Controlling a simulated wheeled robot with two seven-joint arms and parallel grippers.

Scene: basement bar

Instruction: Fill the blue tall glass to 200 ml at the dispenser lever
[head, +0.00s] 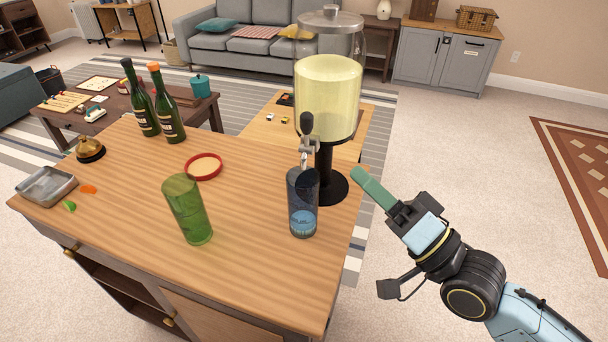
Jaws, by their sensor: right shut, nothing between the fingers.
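The blue tall glass (303,190) stands upright on the wooden counter under the dispenser's spout, with what looks like liquid in its lower part. Volume marks cannot be read. The drink dispenser (328,105) is a clear tank of pale yellow liquid on a black stand. Its lever (307,124) has a black handle that points up above the metal tap. My right gripper (359,174) is shut and empty, its green fingers to the right of the glass and stand, apart from the lever. My left gripper is not in view.
A green glass (187,210) stands left of the blue one. A red-rimmed round coaster (204,167), two dark bottles (168,112), a brass bell (90,149) and a metal tray (47,185) are on the counter (260,270). Its front right is clear.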

